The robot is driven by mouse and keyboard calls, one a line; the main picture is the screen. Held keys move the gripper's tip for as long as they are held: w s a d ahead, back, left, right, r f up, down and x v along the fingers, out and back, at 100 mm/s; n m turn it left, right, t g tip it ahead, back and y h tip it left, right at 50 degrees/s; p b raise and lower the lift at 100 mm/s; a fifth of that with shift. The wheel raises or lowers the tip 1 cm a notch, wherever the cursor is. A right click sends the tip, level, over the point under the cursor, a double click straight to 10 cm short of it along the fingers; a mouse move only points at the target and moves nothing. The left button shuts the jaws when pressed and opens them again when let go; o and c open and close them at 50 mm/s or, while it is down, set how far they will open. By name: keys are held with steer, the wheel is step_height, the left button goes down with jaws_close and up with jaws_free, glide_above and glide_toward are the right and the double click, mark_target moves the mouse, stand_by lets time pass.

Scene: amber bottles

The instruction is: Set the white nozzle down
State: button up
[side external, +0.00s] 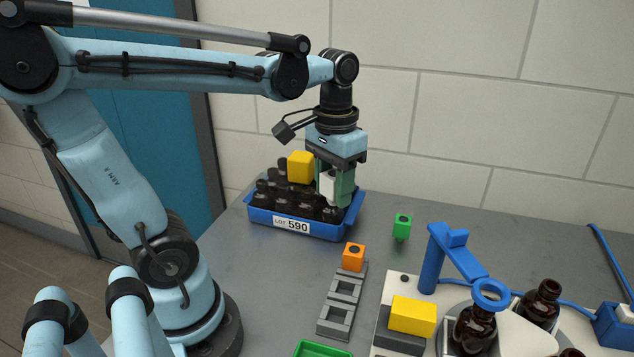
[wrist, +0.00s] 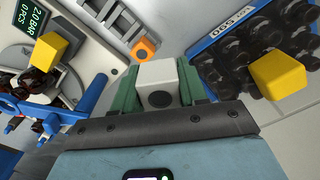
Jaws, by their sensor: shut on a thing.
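My gripper (side external: 336,188) has green fingers pointing down and is shut on the white nozzle (side external: 327,187). In the wrist view the white nozzle (wrist: 157,72) sits between the fingers, with a dark round opening on the face toward the camera. In the side view the gripper hangs at the right end of the blue tray (side external: 262,221) and hides part of it. The nozzle's lower end looks raised off the table; its exact height is unclear. In the wrist view the tray lies to the right of the gripper.
The tray holds several dark bottles and a yellow nozzle (side external: 301,168). An orange nozzle (side external: 353,257) sits at the far end of a grey rack (side external: 336,319). A green nozzle (side external: 402,225) stands alone. A blue stand (side external: 433,261), yellow block (side external: 412,316) and brown bottles (side external: 474,329) are at right.

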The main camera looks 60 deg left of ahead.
steer(key=w+d+r+m, duration=0.1)
steer(key=w+d+m, duration=0.1)
steer(key=w+d, duration=0.25)
steer(key=s+d+f+m, duration=0.3)
steer(key=s+d+m, duration=0.6)
steer(key=s+d, duration=0.35)
steer(key=shift+w+a+f, duration=1.1)
steer(key=shift+a+f, duration=0.45)
steer(key=shift+f, duration=0.25)
steer(key=shift+w+a+f, duration=1.1)
steer(key=shift+a+f, duration=0.5)
steer(key=shift+f, duration=0.15)
steer(key=shift+w+a+f, duration=1.1)
steer(key=shift+a+f, duration=0.45)
steer(key=shift+f, duration=0.25)
steer(key=shift+f, duration=0.6)
steer(key=o, duration=0.8)
steer(key=shift+c, duration=0.2)
